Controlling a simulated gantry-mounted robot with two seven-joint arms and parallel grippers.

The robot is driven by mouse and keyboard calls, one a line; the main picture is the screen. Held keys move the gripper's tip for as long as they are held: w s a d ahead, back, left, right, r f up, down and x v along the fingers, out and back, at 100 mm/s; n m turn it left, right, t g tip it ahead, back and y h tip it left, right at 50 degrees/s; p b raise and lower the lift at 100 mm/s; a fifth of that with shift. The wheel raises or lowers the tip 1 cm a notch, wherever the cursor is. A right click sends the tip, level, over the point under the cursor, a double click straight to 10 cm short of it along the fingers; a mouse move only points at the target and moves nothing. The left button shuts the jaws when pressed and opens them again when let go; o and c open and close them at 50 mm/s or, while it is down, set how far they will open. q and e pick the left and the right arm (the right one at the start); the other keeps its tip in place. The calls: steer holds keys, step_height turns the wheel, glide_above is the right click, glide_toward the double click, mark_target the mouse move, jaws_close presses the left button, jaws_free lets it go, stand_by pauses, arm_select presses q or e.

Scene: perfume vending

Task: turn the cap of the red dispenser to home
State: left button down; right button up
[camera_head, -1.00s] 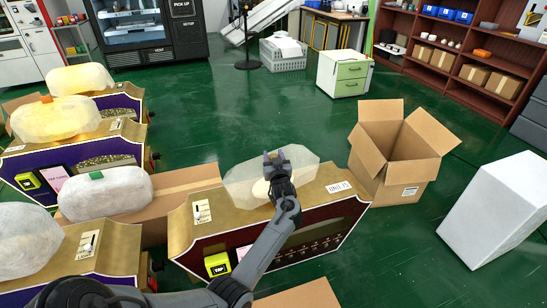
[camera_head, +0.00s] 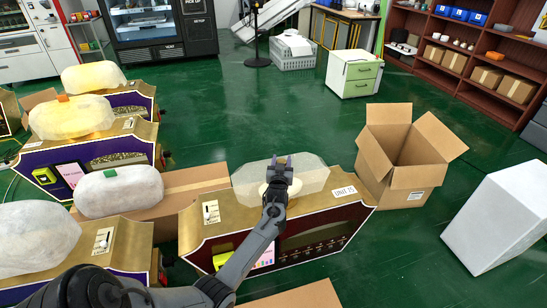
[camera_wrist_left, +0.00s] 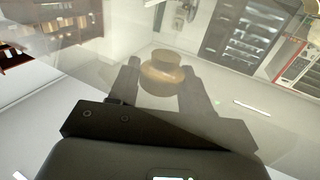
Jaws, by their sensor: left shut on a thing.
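The red dispenser (camera_head: 300,248) has a dark red front, a tan top and a clear dome (camera_head: 312,178). A label reading "UNIT 15" is at its right end. My left gripper (camera_head: 281,162) is over the dome, shut on the cap. In the left wrist view, the golden-brown round cap (camera_wrist_left: 162,72) sits between the two fingertips (camera_wrist_left: 160,80). In the head view, the gripper hides the cap. A pale round shape shows through the dome behind my gripper. My right gripper is not in view.
Other dispensers with pale domes stand at the left, one with a green cap (camera_head: 110,173) and one with an orange cap (camera_head: 63,98). An open cardboard box (camera_head: 395,185) stands close right of the red dispenser. A white block (camera_head: 500,220) is farther right.

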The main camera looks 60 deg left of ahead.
arm_select(q)
steer(key=shift+f, duration=0.1)
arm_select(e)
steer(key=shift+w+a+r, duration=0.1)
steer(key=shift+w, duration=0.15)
arm_select(q)
steer(key=c, duration=0.6)
jaws_free()
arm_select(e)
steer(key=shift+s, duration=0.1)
arm_select(q)
steer(key=shift+d, duration=0.15)
